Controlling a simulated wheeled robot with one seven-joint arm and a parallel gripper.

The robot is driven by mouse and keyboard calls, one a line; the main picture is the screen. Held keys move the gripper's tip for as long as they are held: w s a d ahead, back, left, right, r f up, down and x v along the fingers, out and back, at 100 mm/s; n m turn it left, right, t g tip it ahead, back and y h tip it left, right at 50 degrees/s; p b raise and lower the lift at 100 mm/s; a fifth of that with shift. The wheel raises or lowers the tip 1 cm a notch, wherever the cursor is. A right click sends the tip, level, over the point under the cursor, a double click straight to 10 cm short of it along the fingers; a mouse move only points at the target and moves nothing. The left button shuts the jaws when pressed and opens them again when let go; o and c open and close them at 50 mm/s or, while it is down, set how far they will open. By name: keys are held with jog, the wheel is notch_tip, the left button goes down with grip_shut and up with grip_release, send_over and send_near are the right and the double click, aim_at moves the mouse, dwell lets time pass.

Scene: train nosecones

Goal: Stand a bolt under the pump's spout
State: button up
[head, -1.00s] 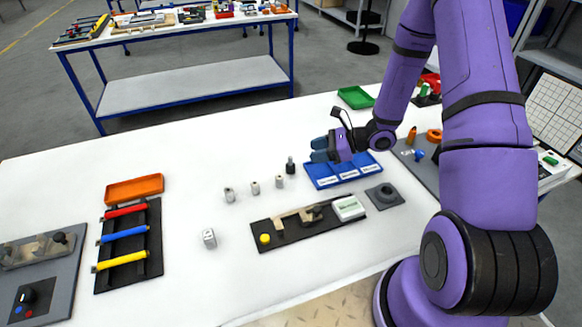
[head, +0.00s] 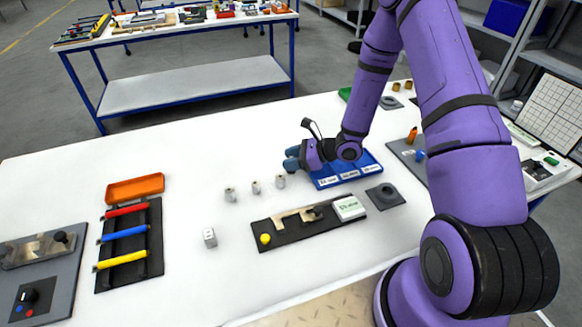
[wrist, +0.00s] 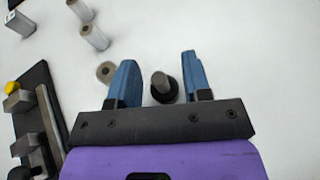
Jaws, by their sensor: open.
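A bolt (wrist: 161,84) with a grey shank and a dark round head shows between the fingers of my gripper (wrist: 158,68) in the wrist view. The fingers are open, one on each side, with gaps to the bolt. In the head view my gripper (head: 291,158) is low over the white table and hides the bolt. A black plate (head: 287,237) carries a yellow button (head: 265,239), a metal bracket (head: 296,214) and a white labelled box (head: 349,207). I cannot tell for sure whether this is the pump or which part is its spout.
Three pale cylinders (head: 255,187) stand left of my gripper. A blue tray (head: 342,182) lies close to its right. A grey square with a ring (head: 385,196) sits beyond the white box. A small block (head: 210,238) and an orange tray (head: 135,189) are further left.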

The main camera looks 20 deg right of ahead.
jog(key=shift+x, duration=0.9)
grip_shut()
jog(key=shift+r, duration=0.1)
